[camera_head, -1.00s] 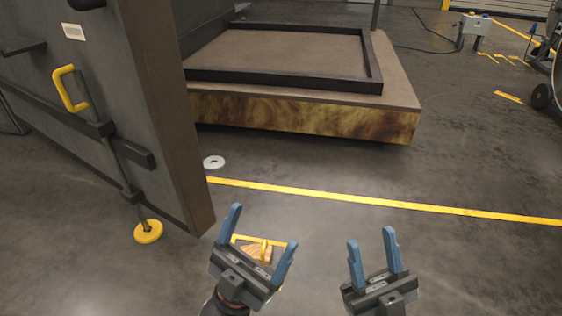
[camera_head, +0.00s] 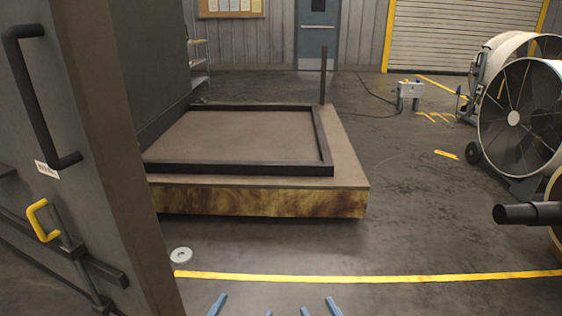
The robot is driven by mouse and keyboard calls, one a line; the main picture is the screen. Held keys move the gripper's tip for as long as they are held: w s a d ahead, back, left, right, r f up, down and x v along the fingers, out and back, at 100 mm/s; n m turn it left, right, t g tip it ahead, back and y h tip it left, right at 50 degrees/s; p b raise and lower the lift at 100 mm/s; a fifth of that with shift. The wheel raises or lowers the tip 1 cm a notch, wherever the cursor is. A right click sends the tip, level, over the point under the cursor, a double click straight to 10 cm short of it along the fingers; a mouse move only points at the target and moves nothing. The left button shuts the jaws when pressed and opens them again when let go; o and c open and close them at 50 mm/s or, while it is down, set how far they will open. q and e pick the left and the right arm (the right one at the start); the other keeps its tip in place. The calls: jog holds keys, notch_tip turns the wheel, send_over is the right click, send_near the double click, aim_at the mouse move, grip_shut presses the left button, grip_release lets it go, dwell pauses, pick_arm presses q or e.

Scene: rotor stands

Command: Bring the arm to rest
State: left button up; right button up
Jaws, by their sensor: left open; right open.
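My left gripper (camera_head: 240,307) shows only as blue fingertips at the bottom edge of the head view. The tips stand apart, with nothing seen between them. My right gripper (camera_head: 319,307) shows the same way just to its right, its two blue tips apart and empty. The arms and gripper bodies are below the picture and hidden.
A tall grey door panel (camera_head: 110,130) with a yellow handle (camera_head: 42,220) stands close on the left. A low framed platform (camera_head: 350,180) lies ahead behind a yellow floor line (camera_head: 380,278). Large fans (camera_head: 513,118) stand at right. The floor between is mostly clear.

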pick_arm(q)
jog(key=s+a+r+n+g+y+p, duration=0.1)
jog(key=s+a+r+g+y+p, duration=0.1)
jog(key=s+g+p, duration=0.6)
jog(key=s+a+r+n+g+y+p, duration=0.1)
jog(key=s+a+r+g+y+p, duration=0.2)
jog(key=p, duration=1.9)
jog(key=shift+s+a+g+y, duration=0.35)
jog(key=shift+s+g+y, duration=0.05)
jog(key=shift+s+g, duration=2.35)
pick_arm(e)
jog(key=s+d+r+m+g+h, duration=0.1)
jog(key=s+d+r+g+h, duration=0.1)
jog(key=s+g, duration=0.6)
jog(key=s+d+r+m+g+h, duration=0.1)
jog(key=s+d+r+g+h, duration=0.2)
jog(key=s+g, duration=0.5)
jog(key=shift+s+d+g+h, duration=0.15)
jog(key=shift+d+g+h, duration=0.15)
jog(key=shift+d+h, duration=0.1)
pick_arm(q)
jog(key=shift+w, duration=0.1)
